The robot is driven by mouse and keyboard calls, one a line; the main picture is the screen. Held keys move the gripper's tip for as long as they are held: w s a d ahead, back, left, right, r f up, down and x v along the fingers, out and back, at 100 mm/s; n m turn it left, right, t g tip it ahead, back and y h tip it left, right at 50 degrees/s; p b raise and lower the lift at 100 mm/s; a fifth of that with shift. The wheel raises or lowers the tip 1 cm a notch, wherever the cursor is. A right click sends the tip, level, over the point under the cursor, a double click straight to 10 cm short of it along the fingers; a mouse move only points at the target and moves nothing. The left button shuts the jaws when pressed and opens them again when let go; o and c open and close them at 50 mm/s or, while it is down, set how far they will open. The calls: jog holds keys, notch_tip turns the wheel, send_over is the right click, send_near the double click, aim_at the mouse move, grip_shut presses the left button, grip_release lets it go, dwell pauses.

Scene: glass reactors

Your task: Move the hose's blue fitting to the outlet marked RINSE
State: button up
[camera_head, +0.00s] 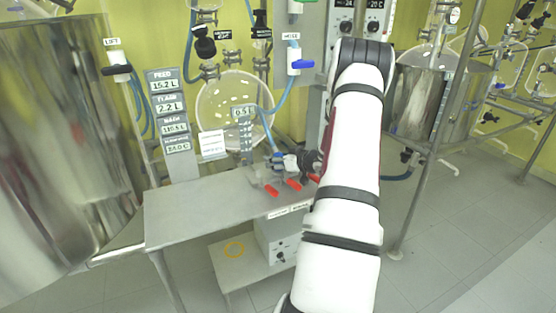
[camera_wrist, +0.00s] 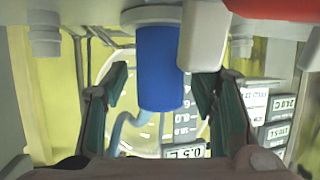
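The blue fitting (camera_wrist: 160,65) stands in the middle of the wrist view, against a pale collar at the picture's top. A blue hose (camera_wrist: 122,130) curves away near its other end. In the head view, the blue fitting (camera_head: 277,160) is small, beside my gripper (camera_head: 300,162), above the outlets with red handles (camera_head: 293,184). My gripper (camera_wrist: 160,90) is open, with one dark green finger on each side of the fitting and a visible gap at both. Small labels (camera_head: 278,213) sit on the table's front edge; I cannot read which says RINSE.
A metal table (camera_head: 190,215) carries the outlets. A display post (camera_head: 170,125) and a white card (camera_head: 212,145) stand behind. A round glass vessel (camera_head: 215,100) hangs at the back. A large steel vessel (camera_head: 50,150) fills the left.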

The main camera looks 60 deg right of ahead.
jog(key=shift+s, duration=0.15)
jog(key=v, duration=1.1)
jog(key=shift+s+r, duration=0.15)
jog(key=shift+s, duration=0.15)
jog(key=shift+a, duration=0.1)
